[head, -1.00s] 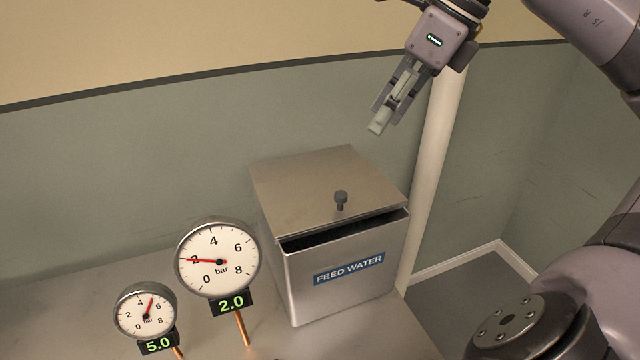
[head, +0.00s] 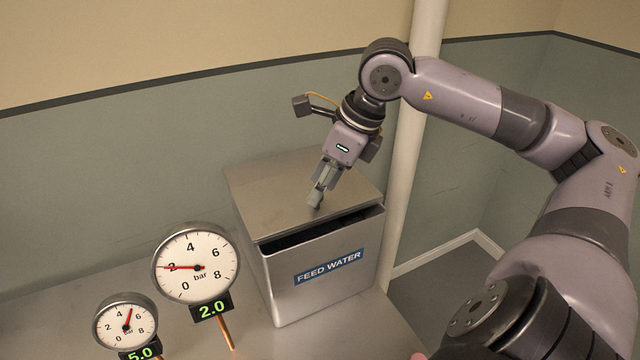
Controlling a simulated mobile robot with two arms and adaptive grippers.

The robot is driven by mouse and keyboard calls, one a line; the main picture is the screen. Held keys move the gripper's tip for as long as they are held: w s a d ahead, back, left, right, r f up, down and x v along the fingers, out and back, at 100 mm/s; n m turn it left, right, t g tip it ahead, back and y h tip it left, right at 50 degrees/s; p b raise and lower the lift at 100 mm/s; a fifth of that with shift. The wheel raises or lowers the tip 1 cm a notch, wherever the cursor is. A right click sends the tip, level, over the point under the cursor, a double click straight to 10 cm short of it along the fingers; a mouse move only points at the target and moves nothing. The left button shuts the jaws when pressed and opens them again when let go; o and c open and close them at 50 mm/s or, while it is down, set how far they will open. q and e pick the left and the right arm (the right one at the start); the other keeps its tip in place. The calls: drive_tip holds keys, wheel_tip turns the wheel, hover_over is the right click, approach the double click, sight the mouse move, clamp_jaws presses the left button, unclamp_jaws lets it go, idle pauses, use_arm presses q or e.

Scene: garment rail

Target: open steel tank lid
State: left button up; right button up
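The steel tank (head: 326,290) stands on the bench and carries a blue "FEED WATER" label. Its flat steel lid (head: 262,193) lies over the top, with a dark gap showing below the lid's front edge. The lid's dark knob is hidden behind my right gripper (head: 315,200). That gripper comes down from above at the front middle of the lid, where the knob was seen. Its fingers look close together, but whether they hold the knob cannot be made out. My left gripper is not in view.
Two round gauges on copper pipes stand left of the tank: a larger one (head: 196,266) reading near 2 and a smaller one (head: 125,326). A pale vertical pipe (head: 405,190) runs behind the tank's right side. The wall is behind.

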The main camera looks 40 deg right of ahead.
drive_tip(key=shift+w+a+f, duration=0.1)
drive_tip(key=shift+w+f, duration=0.1)
drive_tip(key=shift+f, duration=0.4)
drive_tip(key=shift+c, duration=0.6)
clamp_jaws()
